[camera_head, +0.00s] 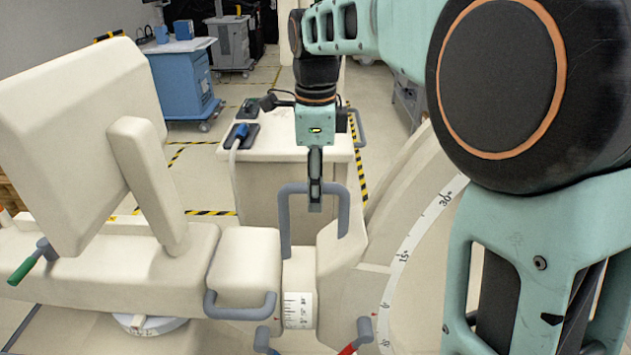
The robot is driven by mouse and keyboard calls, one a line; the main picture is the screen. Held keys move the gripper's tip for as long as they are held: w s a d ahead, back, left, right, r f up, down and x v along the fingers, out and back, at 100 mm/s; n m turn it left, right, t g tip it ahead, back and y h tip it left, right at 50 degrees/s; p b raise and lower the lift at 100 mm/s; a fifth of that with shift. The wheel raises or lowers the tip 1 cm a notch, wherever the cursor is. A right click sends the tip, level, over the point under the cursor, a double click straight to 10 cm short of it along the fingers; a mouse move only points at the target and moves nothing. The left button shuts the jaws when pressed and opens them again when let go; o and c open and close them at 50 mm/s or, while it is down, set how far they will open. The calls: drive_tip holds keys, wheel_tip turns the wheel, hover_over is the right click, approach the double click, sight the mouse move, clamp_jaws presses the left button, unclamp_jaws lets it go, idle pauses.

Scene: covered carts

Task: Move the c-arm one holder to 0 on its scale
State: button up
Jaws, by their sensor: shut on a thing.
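My gripper (315,200) points down and is shut on the upright grey bar handle (286,225) of the cream c-arm body. The fingers cover the middle of the handle's top bar. Below the handle, a white straight scale (298,310) sits on the cream column, with a small red mark at its left; its figures are too small to read. To the right, a curved white scale (411,240) runs along the big cream arc, with 30, 15 and what looks like 0 readable. A small red pointer shows beside its lower part. I cannot tell which part is holder one.
A large cream panel (70,140) stands at left, with a green-tipped lever (22,272) below it. A grey loop handle (240,312) and a red-tipped lever (349,348) are near the front. A cream cart (255,180) stands behind. A blue cart (180,85) stands farther back.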

drive_tip(key=shift+s, duration=0.3)
wheel_tip(320, 180, up, 12)
idle(1.0)
drive_tip(key=shift+a, duration=0.1)
idle(0.3)
